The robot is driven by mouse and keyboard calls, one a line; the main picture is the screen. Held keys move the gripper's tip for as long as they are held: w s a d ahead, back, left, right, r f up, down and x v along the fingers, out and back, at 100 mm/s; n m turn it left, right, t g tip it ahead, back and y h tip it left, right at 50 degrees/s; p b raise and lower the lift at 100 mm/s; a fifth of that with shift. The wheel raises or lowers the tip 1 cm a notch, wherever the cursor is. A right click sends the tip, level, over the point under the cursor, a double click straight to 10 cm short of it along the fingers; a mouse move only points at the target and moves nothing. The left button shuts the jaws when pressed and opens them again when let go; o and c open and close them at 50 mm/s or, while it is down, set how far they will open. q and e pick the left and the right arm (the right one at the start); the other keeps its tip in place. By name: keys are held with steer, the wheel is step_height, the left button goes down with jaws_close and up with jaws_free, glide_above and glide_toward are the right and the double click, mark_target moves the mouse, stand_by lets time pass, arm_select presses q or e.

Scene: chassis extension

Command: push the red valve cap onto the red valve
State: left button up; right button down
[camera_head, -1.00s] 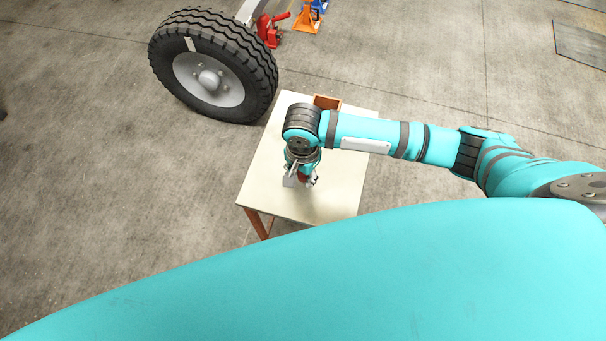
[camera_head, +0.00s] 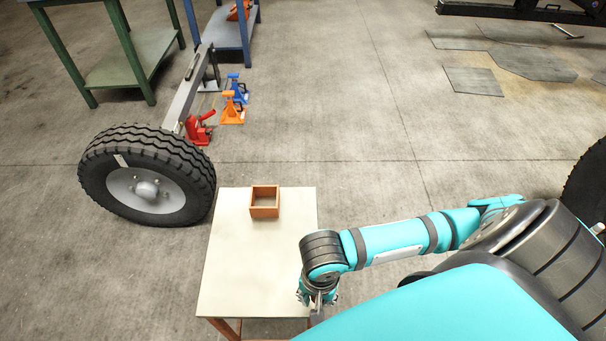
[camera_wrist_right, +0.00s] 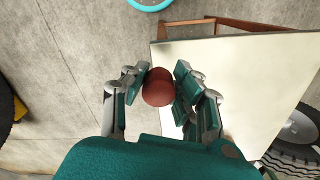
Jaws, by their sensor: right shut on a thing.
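My right gripper (camera_wrist_right: 160,88) is shut on a rounded red thing, the red valve cap (camera_wrist_right: 158,88), in the right wrist view. The cap sits between the green finger pads, over the edge of the cream table top. In the head view the right gripper (camera_head: 318,296) hangs over the table's near right corner, and the cap is hidden there. I cannot make out a red valve in either view. A black tyre with a grey hub (camera_head: 148,188) stands left of the table. My left gripper is not in view.
The cream-topped table (camera_head: 240,265) carries an open orange box (camera_head: 264,203) at its far side. Behind the tyre are a red jack (camera_head: 199,128), an orange stand (camera_head: 233,108) and a green bench (camera_head: 130,60). Another tyre (camera_head: 588,185) stands at the right edge. The floor between is clear.

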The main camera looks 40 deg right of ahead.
stand_by(0.4)
steer(key=w+r+n+p, duration=0.3)
steer(key=w+r+n, duration=0.5)
steer(key=n, duration=0.3)
steer(key=shift+d, duration=0.35)
